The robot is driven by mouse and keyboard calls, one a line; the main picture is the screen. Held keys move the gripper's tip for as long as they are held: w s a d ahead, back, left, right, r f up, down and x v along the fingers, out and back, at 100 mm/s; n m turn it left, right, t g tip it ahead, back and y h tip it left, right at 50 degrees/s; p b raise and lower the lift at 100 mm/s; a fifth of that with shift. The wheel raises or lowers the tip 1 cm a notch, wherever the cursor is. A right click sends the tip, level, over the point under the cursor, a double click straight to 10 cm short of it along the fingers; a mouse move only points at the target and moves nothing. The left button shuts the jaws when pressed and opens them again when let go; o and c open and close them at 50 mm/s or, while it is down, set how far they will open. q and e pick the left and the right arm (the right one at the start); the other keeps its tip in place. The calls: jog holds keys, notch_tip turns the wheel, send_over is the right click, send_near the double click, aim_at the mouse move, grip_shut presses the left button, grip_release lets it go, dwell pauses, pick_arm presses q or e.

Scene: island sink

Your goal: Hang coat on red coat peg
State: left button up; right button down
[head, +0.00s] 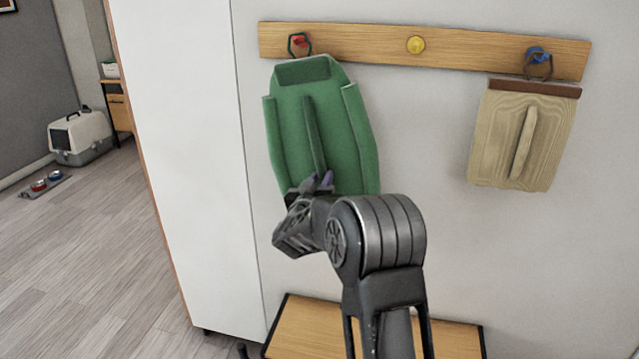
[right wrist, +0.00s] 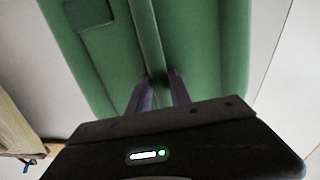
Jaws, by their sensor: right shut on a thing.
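A green coat (head: 345,130) is at the left end of the wooden peg rail (head: 356,36). Its dark hexagonal loop (head: 291,46) is at the red peg (head: 301,41) and appears to be around it. The coat hangs close to the wall, slightly tilted. My right gripper (head: 318,182) is shut on the ridge down the middle of the coat, at its lower part. In the right wrist view the green coat (right wrist: 205,50) fills the upper middle, with the purple fingertips (right wrist: 158,88) on its ridge. My left gripper is not in view.
A yellow peg (head: 416,45) in the middle is empty. A beige coat (head: 520,135) hangs by its loop at the blue peg (head: 538,56). A white cabinet (head: 185,150) stands close on the left. A wooden bench (head: 300,325) is below.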

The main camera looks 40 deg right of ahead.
jog(key=shift+w+d+f, duration=0.2)
jog(key=shift+d+f, duration=0.05)
jog(key=shift+d, duration=0.1)
dwell(0.5)
jog(key=c, duration=1.2)
grip_release()
jog(key=shift+o, duration=0.5)
jog(key=shift+f, duration=0.15)
jog(key=shift+a, duration=0.15)
